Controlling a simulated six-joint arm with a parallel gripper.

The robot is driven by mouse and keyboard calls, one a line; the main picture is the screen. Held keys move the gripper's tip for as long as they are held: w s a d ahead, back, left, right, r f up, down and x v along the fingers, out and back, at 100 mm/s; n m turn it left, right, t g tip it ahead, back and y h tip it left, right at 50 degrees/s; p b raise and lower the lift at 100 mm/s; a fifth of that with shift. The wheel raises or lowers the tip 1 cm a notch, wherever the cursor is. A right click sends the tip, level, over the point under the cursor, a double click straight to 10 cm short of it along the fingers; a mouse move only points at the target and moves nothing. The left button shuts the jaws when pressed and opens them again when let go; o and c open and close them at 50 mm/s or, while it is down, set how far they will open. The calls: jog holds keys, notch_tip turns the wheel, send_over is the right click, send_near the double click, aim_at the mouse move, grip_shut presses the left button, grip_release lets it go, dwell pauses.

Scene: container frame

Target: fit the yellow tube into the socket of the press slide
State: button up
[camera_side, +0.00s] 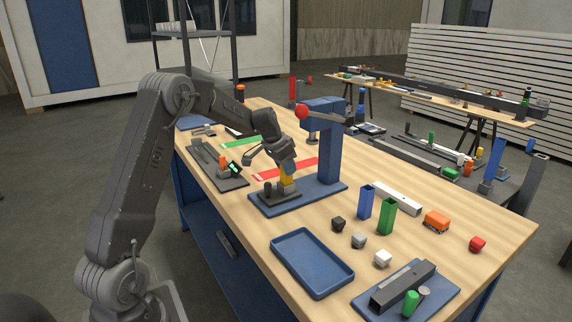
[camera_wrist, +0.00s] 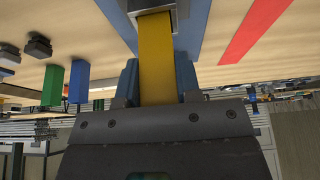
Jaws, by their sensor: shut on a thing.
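The yellow tube (camera_side: 287,181) is upright or nearly so under my gripper (camera_side: 288,167) in the side view, above the base of the blue press (camera_side: 328,160). In the wrist view, my gripper (camera_wrist: 158,78) is shut on the yellow tube (camera_wrist: 155,50), which lies between its two blue fingers. The tube's far end meets a grey metal socket block (camera_wrist: 150,6) at the top edge. I cannot tell how deep the end sits in it. A dark slide part (camera_side: 268,191) is on the press base beside the tube.
The press lever has a red knob (camera_side: 301,112), close to my wrist. A red strip (camera_side: 290,168) and a green strip (camera_side: 243,142) lie behind. Blue (camera_side: 366,202) and green (camera_side: 387,216) tubes stand to the right. A blue tray (camera_side: 312,262) is in front.

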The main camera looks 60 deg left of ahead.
jog(key=shift+f, duration=0.8)
jog(key=o, duration=1.1)
jog(key=shift+c, duration=0.2)
jog(key=v, duration=1.4)
jog(key=shift+w+d, duration=0.1)
